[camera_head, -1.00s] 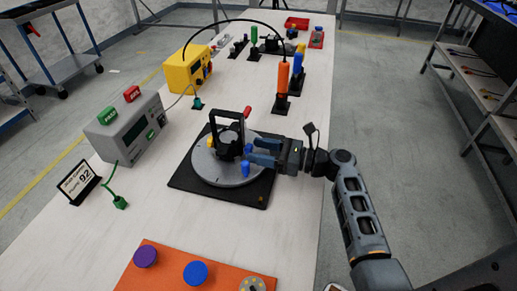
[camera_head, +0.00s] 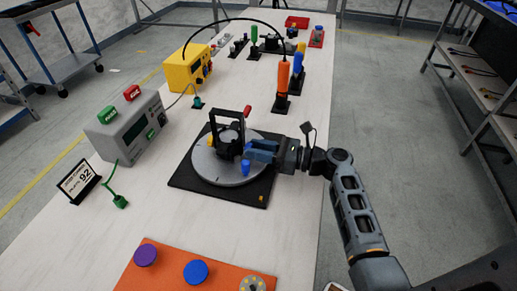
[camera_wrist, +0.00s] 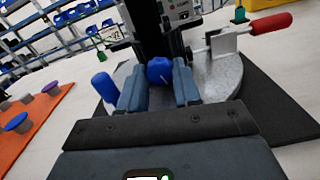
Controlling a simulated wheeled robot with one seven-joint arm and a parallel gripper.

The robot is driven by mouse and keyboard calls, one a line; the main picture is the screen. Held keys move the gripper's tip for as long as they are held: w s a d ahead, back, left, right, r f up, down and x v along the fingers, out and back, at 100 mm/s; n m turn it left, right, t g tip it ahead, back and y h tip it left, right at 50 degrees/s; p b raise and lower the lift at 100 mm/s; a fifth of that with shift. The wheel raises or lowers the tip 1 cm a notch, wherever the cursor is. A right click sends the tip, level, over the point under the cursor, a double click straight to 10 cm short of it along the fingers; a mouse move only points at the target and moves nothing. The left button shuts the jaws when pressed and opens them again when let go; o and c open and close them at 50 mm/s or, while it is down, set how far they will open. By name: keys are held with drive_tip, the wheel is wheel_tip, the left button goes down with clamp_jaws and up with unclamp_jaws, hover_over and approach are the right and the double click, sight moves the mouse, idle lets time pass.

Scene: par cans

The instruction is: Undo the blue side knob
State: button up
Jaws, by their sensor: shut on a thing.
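A black par can fixture (camera_head: 228,134) stands upright on a grey round plate (camera_head: 207,166) over a black square base. Its blue side knob (camera_wrist: 158,70) sits between my fingertips in the wrist view. My gripper (camera_head: 254,150) reaches in from the right and is shut on this knob, one finger on each side. In the head view the fingers mostly hide the knob. A separate upright blue peg (camera_head: 246,167) stands on the plate's near side; it also shows left of my fingers in the wrist view (camera_wrist: 105,87).
A red-ended lever (camera_wrist: 270,23) sticks out right of the fixture in the wrist view. A grey box (camera_head: 128,128) with green and red blocks stands to the left. An orange board (camera_head: 170,273) with coloured knobs lies in front. Upright coloured handles stand farther back.

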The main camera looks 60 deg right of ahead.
drive_tip(key=n, duration=0.2)
drive_tip(key=shift+a+f+n+b, duration=0.1)
drive_tip(key=shift+n+b, duration=0.2)
drive_tip(key=shift+n, duration=1.1)
drive_tip(key=o, duration=1.1)
drive_tip(key=shift+c, duration=0.2)
drive_tip(key=shift+b+v, duration=0.6)
drive_tip(key=shift+v, duration=3.35)
